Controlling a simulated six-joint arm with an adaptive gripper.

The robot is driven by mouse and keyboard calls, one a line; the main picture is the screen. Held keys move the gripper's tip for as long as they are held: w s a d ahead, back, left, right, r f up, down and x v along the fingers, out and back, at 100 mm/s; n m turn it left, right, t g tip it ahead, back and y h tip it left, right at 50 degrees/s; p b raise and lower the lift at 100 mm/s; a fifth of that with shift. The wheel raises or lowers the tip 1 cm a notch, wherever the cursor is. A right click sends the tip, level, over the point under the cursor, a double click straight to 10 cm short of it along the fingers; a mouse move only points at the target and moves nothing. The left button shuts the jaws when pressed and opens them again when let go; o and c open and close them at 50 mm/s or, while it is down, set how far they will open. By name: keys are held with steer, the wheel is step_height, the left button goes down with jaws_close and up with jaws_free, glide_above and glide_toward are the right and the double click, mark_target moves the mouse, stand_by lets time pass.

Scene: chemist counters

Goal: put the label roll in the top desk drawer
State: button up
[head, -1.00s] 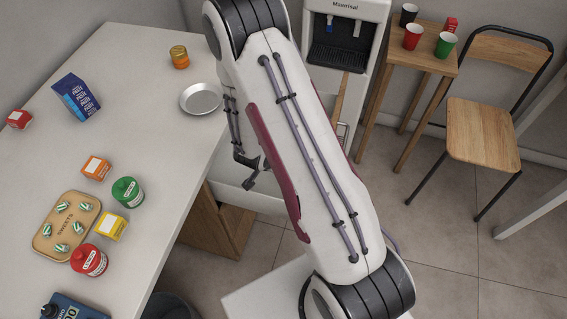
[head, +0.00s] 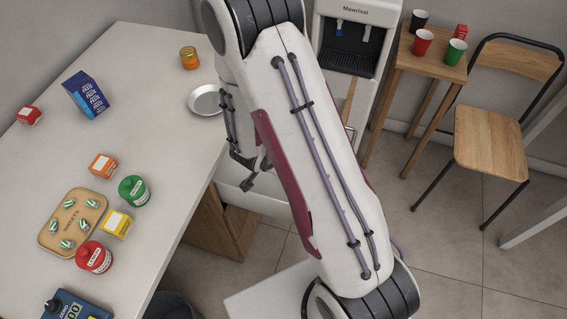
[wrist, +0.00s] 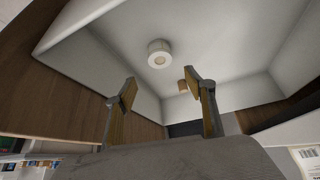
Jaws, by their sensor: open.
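A white label roll (wrist: 160,54) with a tan core stands inside an open, white-lined drawer (wrist: 235,42) in the wrist view. My gripper (wrist: 160,78) is open, its two fingers wide apart, with nothing between them. The roll appears beyond the fingertips and apart from them. In the head view my gripper (head: 248,172) is over the pale open drawer (head: 262,198) at the counter's right side, partly hidden by my arm. The roll is hidden in the head view.
The white counter (head: 145,75) holds a metal dish (head: 205,101), a sweets tray (head: 50,238), jars and boxes. A water dispenser (head: 352,45) stands behind my arm.

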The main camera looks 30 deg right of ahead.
steer(key=shift+w, duration=0.1)
stand_by(0.3)
steer(key=a+r+n+t+y, duration=0.1)
steer(key=a+r+n+y, duration=0.1)
steer(key=a+r, duration=0.35)
steer(key=w+a+r+n+t+y, duration=0.1)
steer(key=a+r+n+y, duration=0.15)
steer(key=r, duration=0.65)
steer(key=a+r+n+t+y, duration=0.15)
steer(key=a+r, duration=0.25)
steer(key=r, duration=0.4)
steer(key=s+r+n+y, duration=0.1)
steer(key=s+r+n, duration=0.2)
steer(key=s+r, duration=0.6)
steer(key=s+d+r+n+h, duration=0.1)
steer(key=s+d, duration=0.1)
steer(key=s, duration=0.4)
steer(key=s+d+r+n+g+h, duration=0.1)
steer(key=s+d+r, duration=0.1)
steer(key=s, duration=0.4)
steer(key=shift+r, duration=0.3)
